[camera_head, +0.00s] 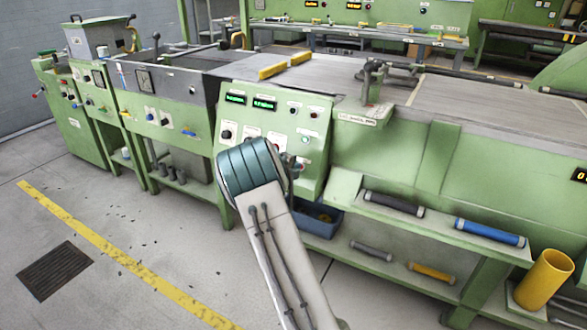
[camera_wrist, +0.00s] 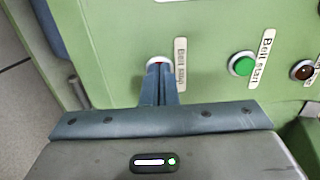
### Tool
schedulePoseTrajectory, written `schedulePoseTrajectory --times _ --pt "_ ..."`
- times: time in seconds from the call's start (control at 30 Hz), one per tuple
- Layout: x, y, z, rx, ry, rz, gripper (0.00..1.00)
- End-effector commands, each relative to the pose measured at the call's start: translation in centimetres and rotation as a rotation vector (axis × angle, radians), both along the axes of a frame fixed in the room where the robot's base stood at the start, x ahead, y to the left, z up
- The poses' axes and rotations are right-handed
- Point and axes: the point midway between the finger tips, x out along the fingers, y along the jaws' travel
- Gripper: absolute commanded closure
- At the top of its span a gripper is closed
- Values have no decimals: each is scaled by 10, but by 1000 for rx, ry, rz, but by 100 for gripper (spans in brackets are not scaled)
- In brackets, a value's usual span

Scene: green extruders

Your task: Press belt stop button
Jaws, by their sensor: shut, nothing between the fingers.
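The belt stop button shows in the wrist view as a white ring with a little red (camera_wrist: 157,61), beside its "Belt stop" label (camera_wrist: 181,65). My gripper (camera_wrist: 159,70) is shut and empty. Its fingertips lie over the lower part of the button and hide most of it; I cannot tell whether they touch it. In the head view my arm covers this part of the green control panel (camera_head: 305,112), and the belt stop button cannot be made out there.
A green belt start button (camera_wrist: 241,64) with its label (camera_wrist: 263,58) sits to the right of the stop button. A dark red-brown button (camera_wrist: 302,70) is farther right. Below the panel, a blue bin (camera_head: 318,222) and a shelf with a blue roller (camera_head: 490,233) stand near my arm.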

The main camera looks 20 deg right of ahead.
Motion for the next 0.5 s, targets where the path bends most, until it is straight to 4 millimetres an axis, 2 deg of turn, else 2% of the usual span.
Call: schedulePoseTrajectory --times 0.07,0.5 --pt "-7 2 5 -1 2 -9 100" --pt "-55 81 42 1 -1 5 100"
